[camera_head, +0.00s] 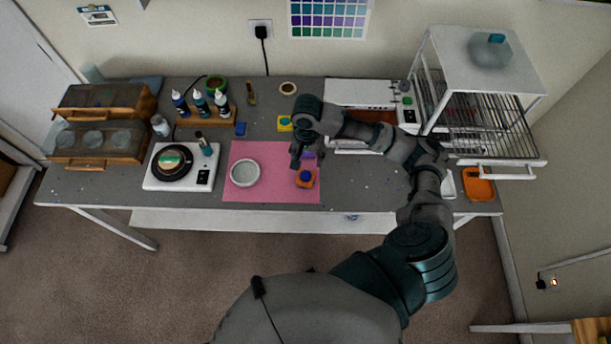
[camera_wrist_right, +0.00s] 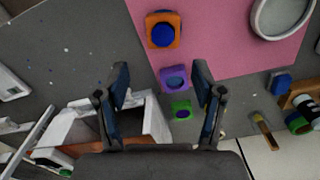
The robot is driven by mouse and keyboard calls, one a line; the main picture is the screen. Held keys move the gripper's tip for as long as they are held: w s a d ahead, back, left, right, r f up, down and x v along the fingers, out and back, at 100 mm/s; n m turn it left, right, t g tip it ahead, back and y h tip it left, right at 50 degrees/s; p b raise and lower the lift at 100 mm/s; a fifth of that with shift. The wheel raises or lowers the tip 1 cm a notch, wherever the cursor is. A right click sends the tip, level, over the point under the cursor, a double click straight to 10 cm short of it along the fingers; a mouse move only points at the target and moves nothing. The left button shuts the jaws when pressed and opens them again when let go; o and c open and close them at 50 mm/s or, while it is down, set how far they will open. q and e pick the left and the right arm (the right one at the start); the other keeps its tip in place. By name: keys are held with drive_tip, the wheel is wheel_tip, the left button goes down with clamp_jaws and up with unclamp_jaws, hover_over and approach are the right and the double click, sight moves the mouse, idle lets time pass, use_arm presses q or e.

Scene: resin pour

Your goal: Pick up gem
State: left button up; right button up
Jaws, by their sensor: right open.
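An orange square mould (camera_head: 312,183) with a raised round blue piece, possibly the gem (camera_head: 305,175), lies on the pink mat (camera_head: 270,195). In the right wrist view the blue piece (camera_wrist_right: 163,35) sits inside the orange frame, beyond my fingertips. A purple mould (camera_head: 309,155) with a bluish round centre is partly hidden by my right gripper (camera_head: 295,158). In the wrist view this purple mould (camera_wrist_right: 174,77) shows between the fingers, and a green one (camera_wrist_right: 181,109) is nearer. My right gripper is open and empty above the bench. My left gripper is not in view.
A white bowl (camera_head: 245,173) stands on the mat. To the left are a scale (camera_head: 205,177), bottles (camera_head: 200,104) and a wooden-trimmed box (camera_head: 95,145). A wire rack (camera_head: 490,135) and orange tray (camera_head: 478,186) are at right. The bench front is mostly clear.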

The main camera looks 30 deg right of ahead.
hover_over(306, 177)
drive_tip(key=f, duration=0.6)
drive_tip(key=shift+d+f, duration=0.25)
drive_tip(key=shift+f, duration=0.1)
drive_tip(key=f, duration=0.5)
drive_tip(key=shift+w+a+f, duration=0.1)
drive_tip(key=shift+w+a, duration=0.1)
drive_tip(key=shift+a, duration=0.05)
drive_tip(key=c, duration=0.9)
drive_tip(key=shift+s, duration=0.2)
drive_tip(key=shift+c, duration=0.6)
